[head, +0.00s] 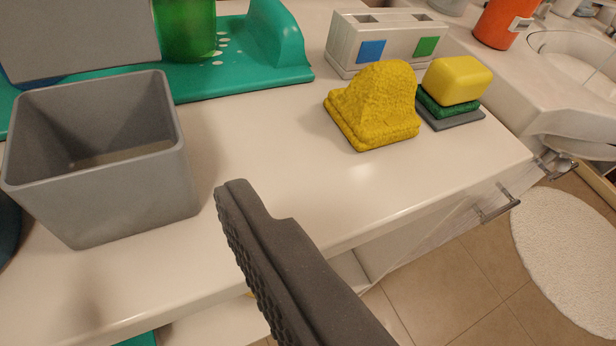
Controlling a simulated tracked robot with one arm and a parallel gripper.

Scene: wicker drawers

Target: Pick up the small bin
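The small bin is a grey, square, open-topped container (110,190) standing upright on the white counter at the left of the head view. It looks empty inside. One dark finger of my gripper (275,255) shows at lower centre, to the right of the bin and apart from it. Its ribbed pad faces left with nothing against it, so my gripper is open. The other finger is not clearly visible.
Behind the bin are a green tray (270,75) and a green cup (185,30). A yellow spongy block (375,110), stacked sponges (455,85) and a white holder (380,40) stand right.

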